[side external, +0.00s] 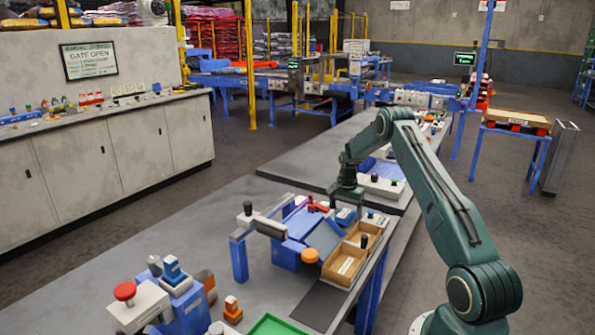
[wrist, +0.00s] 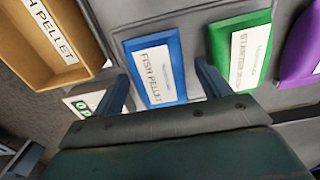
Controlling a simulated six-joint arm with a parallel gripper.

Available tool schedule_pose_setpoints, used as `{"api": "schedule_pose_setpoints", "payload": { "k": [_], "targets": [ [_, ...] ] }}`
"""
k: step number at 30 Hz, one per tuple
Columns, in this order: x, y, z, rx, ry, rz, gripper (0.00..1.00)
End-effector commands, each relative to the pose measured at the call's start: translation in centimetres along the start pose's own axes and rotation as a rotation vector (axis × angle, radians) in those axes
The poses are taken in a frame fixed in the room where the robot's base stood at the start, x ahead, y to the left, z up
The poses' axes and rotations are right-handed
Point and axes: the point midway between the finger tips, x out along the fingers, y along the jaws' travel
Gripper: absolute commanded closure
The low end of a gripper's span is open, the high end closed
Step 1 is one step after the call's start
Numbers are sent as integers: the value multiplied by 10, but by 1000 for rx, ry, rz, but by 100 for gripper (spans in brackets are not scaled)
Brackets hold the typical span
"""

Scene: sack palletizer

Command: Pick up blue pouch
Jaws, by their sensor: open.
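The blue pouch (wrist: 174,62) lies flat on a grey surface in the wrist view, with a white "FISH PELLET" label on its face. My gripper (wrist: 163,85) is open and empty, its two fingers apart in the picture on the left and right of the pouch's near end. How far above the pouch the fingertips are, I cannot tell. In the side external view my gripper (side external: 346,203) points down over the table by the blue machine; the pouch is too small to make out clearly there.
A green pouch (wrist: 259,62) lies just right of the blue one, close to my right finger, and a purple pouch (wrist: 296,62) lies further right. A cardboard tray (wrist: 22,52) labelled "FISH PELLET" stands at left. Cardboard trays (side external: 331,281) line the table edge.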

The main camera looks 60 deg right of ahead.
Motion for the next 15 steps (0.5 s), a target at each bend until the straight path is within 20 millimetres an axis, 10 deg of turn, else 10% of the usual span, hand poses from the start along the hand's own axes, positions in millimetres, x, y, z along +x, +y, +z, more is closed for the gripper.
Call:
{"api": "schedule_pose_setpoints", "payload": {
  "k": [15],
  "targets": [
    [1, 0, 0, 0, 0, 0, 26]
  ]
}}
